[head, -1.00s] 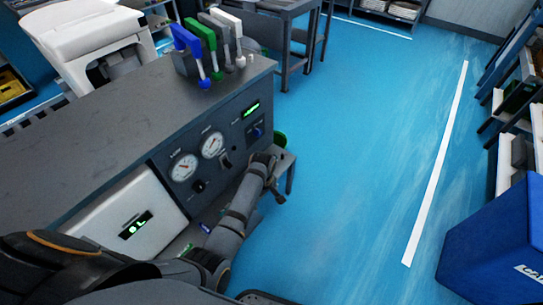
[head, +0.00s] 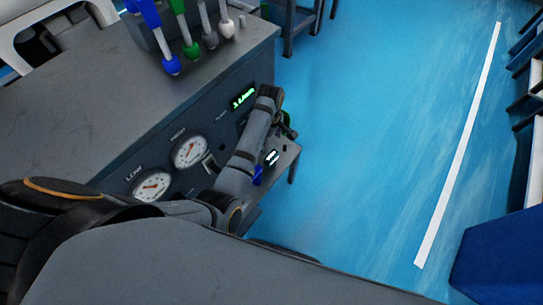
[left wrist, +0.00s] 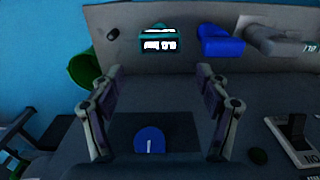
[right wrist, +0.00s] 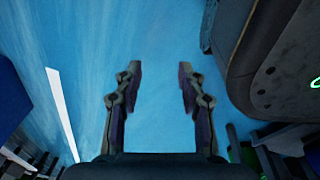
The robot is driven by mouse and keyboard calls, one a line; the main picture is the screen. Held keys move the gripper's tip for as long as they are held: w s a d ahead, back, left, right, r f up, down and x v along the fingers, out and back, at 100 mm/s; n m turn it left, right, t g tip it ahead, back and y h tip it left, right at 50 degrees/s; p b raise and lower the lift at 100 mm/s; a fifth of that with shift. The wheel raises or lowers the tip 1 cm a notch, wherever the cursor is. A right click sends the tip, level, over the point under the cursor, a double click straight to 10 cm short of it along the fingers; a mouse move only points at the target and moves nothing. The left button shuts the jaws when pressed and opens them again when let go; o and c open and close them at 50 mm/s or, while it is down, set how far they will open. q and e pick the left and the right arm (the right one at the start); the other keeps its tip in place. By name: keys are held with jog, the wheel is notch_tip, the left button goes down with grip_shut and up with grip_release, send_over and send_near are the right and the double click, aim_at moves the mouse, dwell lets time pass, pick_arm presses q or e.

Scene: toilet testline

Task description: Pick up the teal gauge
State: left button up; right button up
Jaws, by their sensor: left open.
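The teal gauge (left wrist: 160,34), with a bright lit display, lies on a grey shelf surface in the left wrist view. In the head view its small lit display (head: 271,157) shows on the low side shelf, beside my left arm. My left gripper (left wrist: 159,76) is open and empty, with its fingers spread above the shelf. The gauge lies beyond the fingertips, roughly centred between them and apart from them. In the head view the left fingers are mostly hidden behind the wrist. My right gripper (right wrist: 160,68) is open and empty over the blue floor.
A blue item (left wrist: 222,40) and a grey item (left wrist: 270,35) lie right of the gauge. The bench panel with dials (head: 190,152) is close to my left arm. Open floor (head: 370,130) lies to the right.

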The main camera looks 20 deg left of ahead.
aim_at(271, 155)
pick_arm(q)
jog(key=shift+w+f, duration=0.1)
jog(key=shift+f, duration=0.1)
notch_tip(271, 155, down, 4)
jog(key=shift+f+b, duration=0.15)
jog(key=shift+b, duration=0.5)
jog(key=shift+f, duration=0.4)
jog(key=f+b, duration=0.1)
jog(key=f, duration=0.1)
jog(key=f+b, duration=0.1)
jog(key=f, duration=0.1)
jog(key=shift+s+d+f, duration=0.2)
jog(key=shift+f, duration=0.4)
pick_arm(e)
jog(key=w, duration=0.4)
jog(key=w+r, duration=0.1)
jog(key=w, duration=0.1)
jog(key=shift+a, duration=0.2)
pick_arm(q)
jog(key=shift+c, duration=0.5)
jog(key=c, duration=0.9)
